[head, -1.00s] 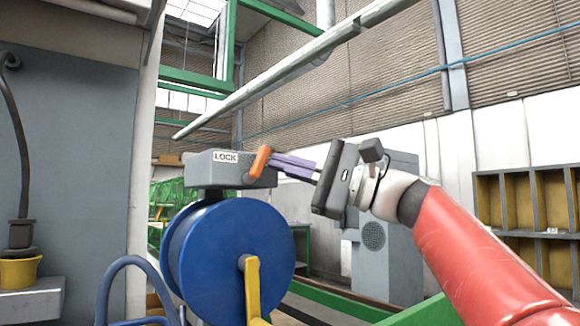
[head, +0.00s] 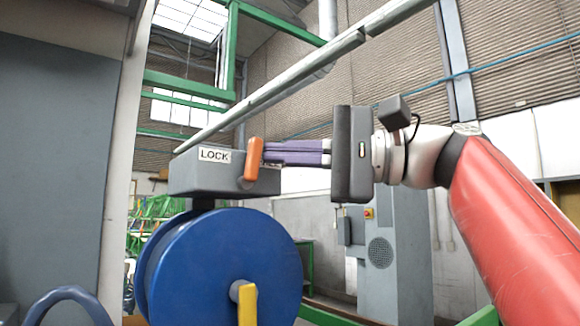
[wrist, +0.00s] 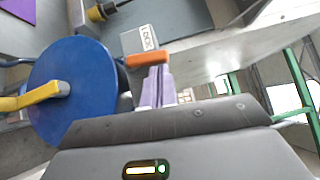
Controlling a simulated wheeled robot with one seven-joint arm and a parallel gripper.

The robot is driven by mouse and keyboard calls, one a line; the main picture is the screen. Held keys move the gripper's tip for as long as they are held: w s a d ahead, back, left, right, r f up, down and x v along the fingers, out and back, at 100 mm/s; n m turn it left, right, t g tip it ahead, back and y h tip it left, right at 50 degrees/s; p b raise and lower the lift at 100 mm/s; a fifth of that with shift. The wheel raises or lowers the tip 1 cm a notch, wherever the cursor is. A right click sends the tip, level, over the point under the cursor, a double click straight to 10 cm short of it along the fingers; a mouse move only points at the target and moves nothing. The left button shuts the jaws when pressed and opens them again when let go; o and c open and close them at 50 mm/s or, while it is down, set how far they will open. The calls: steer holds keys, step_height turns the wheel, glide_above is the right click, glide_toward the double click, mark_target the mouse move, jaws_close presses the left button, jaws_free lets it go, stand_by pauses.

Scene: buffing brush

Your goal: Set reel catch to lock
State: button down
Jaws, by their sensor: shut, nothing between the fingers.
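The reel catch is an orange lever (head: 254,158) on the front of a grey box (head: 190,180) with a LOCK label (head: 214,155) left of the lever. In the head view the lever stands nearly upright. My gripper (head: 266,152) has its purple fingers shut together, with nothing between them. The fingertips are at the lever's right side and look to touch it, though a small gap cannot be ruled out. In the wrist view the lever (wrist: 147,60) lies across the picture just past the fingertips (wrist: 158,70), beside the LOCK label (wrist: 148,38).
A blue reel (head: 235,265) with a yellow crank handle (head: 247,303) sits below the box. A blue curved tube (head: 68,300) is at lower left. A grey cabinet (head: 390,250) stands behind, at right.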

steer(key=shift+s+a+r+p, duration=0.5)
steer(key=shift+a+r+p, duration=0.05)
steer(key=shift+r, duration=0.05)
steer(key=shift+d, duration=0.3)
steer(key=v, duration=0.7)
